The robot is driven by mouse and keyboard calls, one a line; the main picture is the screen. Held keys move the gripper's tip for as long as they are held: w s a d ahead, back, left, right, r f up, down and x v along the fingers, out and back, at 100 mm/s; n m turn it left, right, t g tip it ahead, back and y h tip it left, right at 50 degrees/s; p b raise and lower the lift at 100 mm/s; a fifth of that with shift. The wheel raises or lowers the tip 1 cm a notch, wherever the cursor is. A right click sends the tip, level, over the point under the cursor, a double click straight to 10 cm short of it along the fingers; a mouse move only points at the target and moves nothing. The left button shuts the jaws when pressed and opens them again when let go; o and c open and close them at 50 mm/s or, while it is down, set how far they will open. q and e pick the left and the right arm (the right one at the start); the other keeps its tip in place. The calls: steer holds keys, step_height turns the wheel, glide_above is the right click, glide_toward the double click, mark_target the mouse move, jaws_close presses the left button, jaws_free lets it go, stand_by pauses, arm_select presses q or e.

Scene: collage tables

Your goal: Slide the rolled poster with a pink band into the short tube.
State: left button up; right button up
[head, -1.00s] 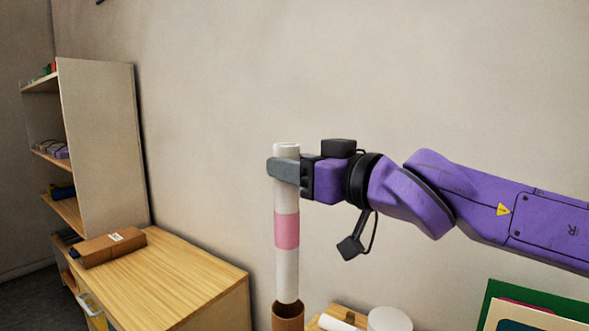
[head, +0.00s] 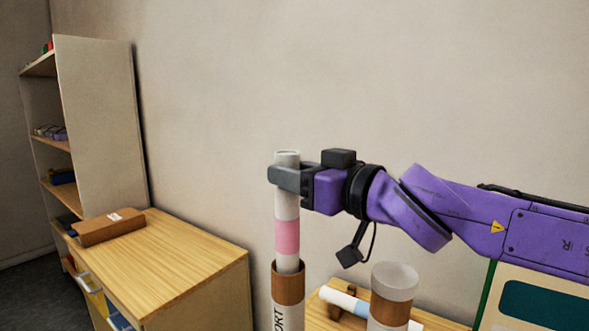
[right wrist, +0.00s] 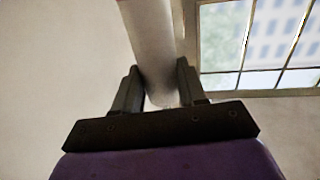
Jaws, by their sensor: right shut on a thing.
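The white rolled poster with a pink band (head: 287,236) stands upright in the head view. My right gripper (head: 285,178) is shut on it near its top end, above the pink band. Its lower end is hidden inside the mouth of an upright tube with a brown collar (head: 288,290). The tube's white side shows letters ending in "ORT"; its base is out of frame. In the right wrist view the poster (right wrist: 152,45) runs between the fingers of my right gripper (right wrist: 160,88). My left gripper is not in view.
A second upright tube with a brown collar and pale top (head: 394,282) stands to the right. A white and blue roll (head: 342,298) lies on a brown support beside it. A brown box (head: 108,228) sits on the wooden cabinet (head: 185,262) at left, near a shelf unit (head: 100,125).

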steer(key=shift+f+b, duration=3.5)
steer(key=shift+f, duration=1.2)
steer(key=o, duration=1.1)
steer(key=shift+o, duration=0.2)
steer(key=p, duration=0.4)
glide_toward(296, 230)
steer(key=shift+s, duration=0.1)
